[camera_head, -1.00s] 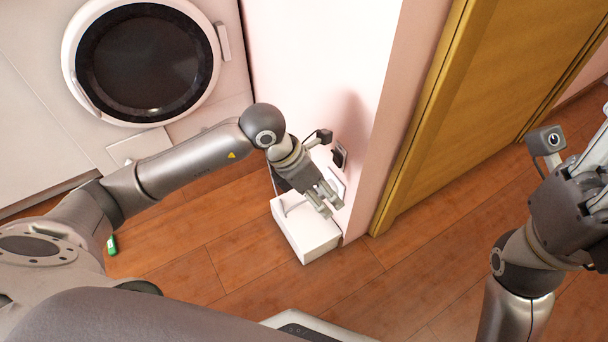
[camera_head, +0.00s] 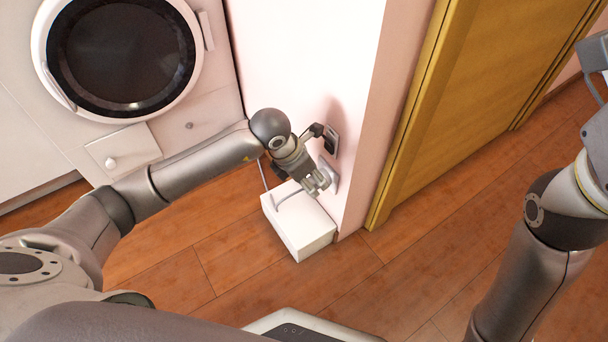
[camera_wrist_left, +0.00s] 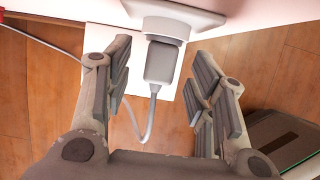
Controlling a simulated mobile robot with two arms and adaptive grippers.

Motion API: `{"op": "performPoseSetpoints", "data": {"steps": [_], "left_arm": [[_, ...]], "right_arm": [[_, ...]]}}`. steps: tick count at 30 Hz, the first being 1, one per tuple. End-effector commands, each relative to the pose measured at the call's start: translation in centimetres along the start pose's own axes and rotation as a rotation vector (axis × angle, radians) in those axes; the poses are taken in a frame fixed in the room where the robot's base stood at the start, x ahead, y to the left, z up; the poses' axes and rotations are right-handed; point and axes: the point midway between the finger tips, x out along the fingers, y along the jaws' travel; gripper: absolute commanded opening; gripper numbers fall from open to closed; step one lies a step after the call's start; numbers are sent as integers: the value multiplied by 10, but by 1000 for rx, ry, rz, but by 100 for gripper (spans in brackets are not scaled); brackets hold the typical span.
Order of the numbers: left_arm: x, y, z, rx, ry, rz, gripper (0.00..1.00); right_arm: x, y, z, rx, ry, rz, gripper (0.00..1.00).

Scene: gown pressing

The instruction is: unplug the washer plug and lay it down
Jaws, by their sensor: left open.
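The washer plug (camera_wrist_left: 160,62) is a grey block in a white wall socket (camera_wrist_left: 163,24) in the left wrist view. Its grey cable hangs from it and loops down and left. My left gripper (camera_head: 321,187) is open at the wall beside the door corner. In the left wrist view its fingers (camera_wrist_left: 160,74) stand on either side of the plug, with gaps on both sides. In the head view the gripper largely hides the plug, and the socket (camera_head: 329,174) shows just beyond the fingertips. My right arm is at the right edge, with its fingers out of frame.
A white box (camera_head: 301,229) stands on the wooden floor below the socket, against the wall. The washer (camera_head: 120,55) with its round dark door is at the upper left. A yellow wooden door (camera_head: 470,95) is to the right of the wall corner. Open floor lies in front.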

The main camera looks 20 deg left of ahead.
Motion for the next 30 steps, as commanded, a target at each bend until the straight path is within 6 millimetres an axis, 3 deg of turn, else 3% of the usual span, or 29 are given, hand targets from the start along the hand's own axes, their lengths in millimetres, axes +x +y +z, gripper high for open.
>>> {"op": "performPoseSetpoints", "data": {"steps": [11,23,24,30], "left_arm": [[6,0,0,0,0,0,51],[6,0,0,0,0,0,2],[6,0,0,0,0,0,22],[6,0,0,0,0,0,0]], "right_arm": [[2,-1,-2,-1,11,-4,40],[2,-1,-3,-1,11,-4,40],[2,-1,-3,-1,11,-4,40],[2,-1,-3,-1,11,-4,40]]}}
